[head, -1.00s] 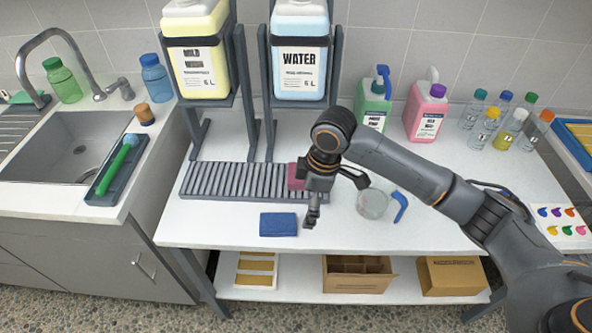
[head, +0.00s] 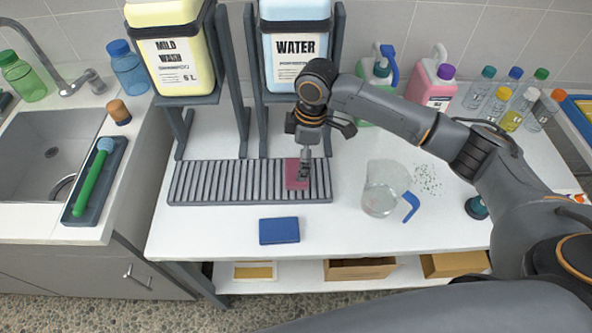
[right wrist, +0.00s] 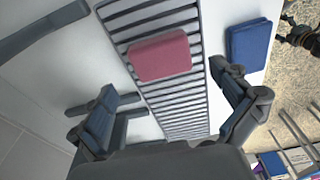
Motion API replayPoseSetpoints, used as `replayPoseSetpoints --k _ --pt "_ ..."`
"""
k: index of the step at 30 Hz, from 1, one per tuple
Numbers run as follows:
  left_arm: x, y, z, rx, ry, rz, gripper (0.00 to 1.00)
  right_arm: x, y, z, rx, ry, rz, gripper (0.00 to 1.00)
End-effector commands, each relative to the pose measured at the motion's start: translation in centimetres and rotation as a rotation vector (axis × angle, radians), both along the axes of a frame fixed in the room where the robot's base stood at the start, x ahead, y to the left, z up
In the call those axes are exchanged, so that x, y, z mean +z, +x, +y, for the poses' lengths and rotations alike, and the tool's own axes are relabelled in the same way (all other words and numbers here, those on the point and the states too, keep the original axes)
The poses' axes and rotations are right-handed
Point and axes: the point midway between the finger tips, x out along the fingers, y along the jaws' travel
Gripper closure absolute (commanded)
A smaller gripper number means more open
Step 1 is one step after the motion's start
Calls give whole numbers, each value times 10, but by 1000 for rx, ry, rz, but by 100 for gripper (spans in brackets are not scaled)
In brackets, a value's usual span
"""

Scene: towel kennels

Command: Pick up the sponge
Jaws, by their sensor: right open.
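A pinkish-red sponge-like block (head: 293,174) lies flat on the right part of the grey slatted rack; it also shows in the right wrist view (right wrist: 160,56). My right gripper (head: 304,172) points down over it and partly hides it in the head view. In the right wrist view my right gripper (right wrist: 172,108) has its fingers wide apart with nothing between them, and the red block lies ahead of them. A blue folded block, perhaps a cloth (head: 279,231), lies on the table in front of the rack. My left gripper does not show clearly in either view.
The slatted rack (head: 215,182) sits below the MILD WASH (head: 178,62) and WATER (head: 295,50) containers on stands. A clear jug with a blue handle (head: 380,200) stands right of the rack. A sink (head: 40,150) and a tray with a green brush (head: 92,180) are left.

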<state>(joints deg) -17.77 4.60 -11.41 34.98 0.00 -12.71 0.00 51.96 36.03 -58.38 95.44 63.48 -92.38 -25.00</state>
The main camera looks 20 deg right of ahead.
Motion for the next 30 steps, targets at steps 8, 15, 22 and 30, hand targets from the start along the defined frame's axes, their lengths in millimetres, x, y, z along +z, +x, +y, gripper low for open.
replayPoseSetpoints --k 8,15,22,30 --pt "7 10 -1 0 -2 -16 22 -36 0 8 1 -1 1 0" --pt "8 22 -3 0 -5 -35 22 -40 0 8 2 -1 0 0" --pt "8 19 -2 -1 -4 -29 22 -39 0 8 2 -1 0 32" --pt "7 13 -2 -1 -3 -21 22 -39 0 8 2 -1 0 32"
